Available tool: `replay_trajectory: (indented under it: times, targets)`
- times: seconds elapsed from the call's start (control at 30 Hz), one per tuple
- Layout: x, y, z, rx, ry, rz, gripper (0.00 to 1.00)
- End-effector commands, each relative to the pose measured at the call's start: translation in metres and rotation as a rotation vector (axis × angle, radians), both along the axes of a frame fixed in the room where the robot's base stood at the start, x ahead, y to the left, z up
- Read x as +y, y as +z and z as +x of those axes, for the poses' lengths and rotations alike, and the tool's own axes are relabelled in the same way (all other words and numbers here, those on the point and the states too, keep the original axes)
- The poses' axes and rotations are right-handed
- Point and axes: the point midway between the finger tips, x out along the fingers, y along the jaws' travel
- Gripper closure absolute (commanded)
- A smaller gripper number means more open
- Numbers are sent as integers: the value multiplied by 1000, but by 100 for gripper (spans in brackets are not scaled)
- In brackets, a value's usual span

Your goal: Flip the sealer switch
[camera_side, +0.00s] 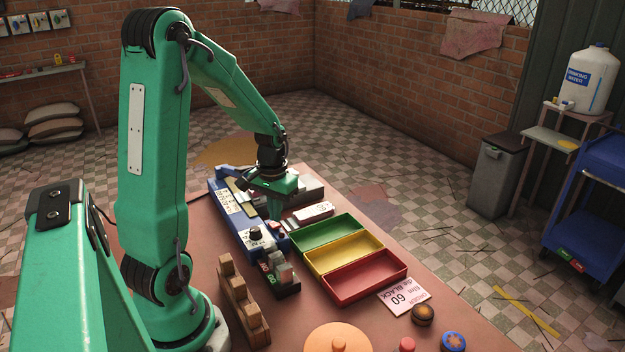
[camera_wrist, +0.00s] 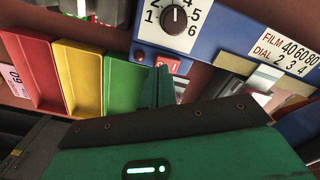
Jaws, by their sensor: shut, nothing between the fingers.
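The blue sealer (camera_side: 224,206) lies along the table's back left part, with a white film/dial label. Its dark dial knob (camera_wrist: 175,18) sits on a white numbered plate and also shows in the side view (camera_side: 256,233). A small red switch (camera_wrist: 168,63) with white marks is set in the blue body below the dial plate. My gripper (camera_wrist: 158,72) is shut and empty, pointing down with its green fingertips at the switch's left edge in the wrist view. They partly cover that area, and I cannot tell whether they touch the switch. In the side view, my gripper (camera_side: 275,216) hides the switch.
Green (camera_side: 318,222), yellow (camera_side: 369,240) and red (camera_side: 402,267) trays stand close to the right of the sealer. A wooden rack (camera_side: 236,300) and a dark holder with blocks (camera_side: 284,276) are in front.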

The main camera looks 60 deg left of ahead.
Motion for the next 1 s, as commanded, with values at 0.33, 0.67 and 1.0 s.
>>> replay_trajectory:
  times: [0.33,0.67,1.0]
  targets:
    - [0,0,0,0,0,0,100]
    - [0,-3,0,1,0,0,100]
    - [0,-6,0,1,0,0,100]
